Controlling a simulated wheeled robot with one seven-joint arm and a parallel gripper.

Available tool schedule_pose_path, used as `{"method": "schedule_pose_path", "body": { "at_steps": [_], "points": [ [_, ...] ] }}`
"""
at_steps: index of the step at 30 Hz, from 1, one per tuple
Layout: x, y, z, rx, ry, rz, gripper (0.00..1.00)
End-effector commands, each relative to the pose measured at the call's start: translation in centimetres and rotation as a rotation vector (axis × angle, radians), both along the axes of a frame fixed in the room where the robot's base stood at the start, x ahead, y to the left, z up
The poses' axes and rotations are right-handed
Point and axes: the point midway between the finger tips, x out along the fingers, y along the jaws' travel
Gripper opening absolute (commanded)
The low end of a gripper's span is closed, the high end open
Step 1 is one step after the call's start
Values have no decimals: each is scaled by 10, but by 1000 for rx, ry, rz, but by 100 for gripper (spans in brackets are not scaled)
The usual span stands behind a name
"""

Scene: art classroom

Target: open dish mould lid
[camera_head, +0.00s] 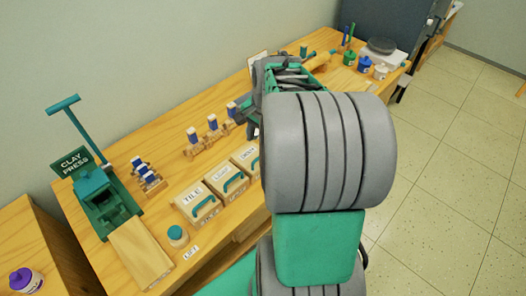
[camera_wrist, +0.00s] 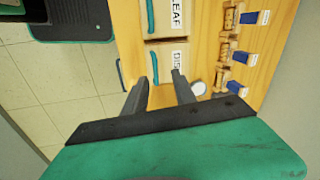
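The dish mould is a pale wooden box with a lid (camera_wrist: 166,54) marked "DIS", the rest of the word hidden. A teal bar handle (camera_wrist: 154,66) lies along the lid's left side. In the head view the dish mould (camera_head: 244,156) is the rightmost of three boxes, partly covered by my arm. My gripper (camera_wrist: 161,78) is open and empty above the dish mould's lid. In the wrist view the handle appears between the two fingertips, close to the left one. I cannot tell how high the fingers are above it. The lid looks closed.
The leaf mould (camera_head: 223,178) and tile mould (camera_head: 197,202) stand left of the dish mould on the wooden bench (camera_head: 180,124). Several blue-ended tools on wooden holders (camera_head: 213,123) stand behind. The green clay press (camera_head: 97,196) is at the left. A teal-topped jar (camera_head: 177,236) is in front.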

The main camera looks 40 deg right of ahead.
Motion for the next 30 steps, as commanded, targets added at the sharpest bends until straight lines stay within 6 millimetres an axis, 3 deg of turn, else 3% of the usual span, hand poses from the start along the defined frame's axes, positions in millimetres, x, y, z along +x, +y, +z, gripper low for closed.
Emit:
{"method": "schedule_pose_path", "body": {
  "at_steps": [1, 3, 16, 26, 30],
  "points": [
    [-3, -17, -10, 24, 8, -86, 33],
    [-4, -27, -17, 42, 11, -149, 33],
    [10, -24, -84, 44, 12, -153, 33],
    [12, -24, -91, 41, 9, -152, 32],
    [12, -24, -90, 41, 9, -152, 20]
  ]
}}
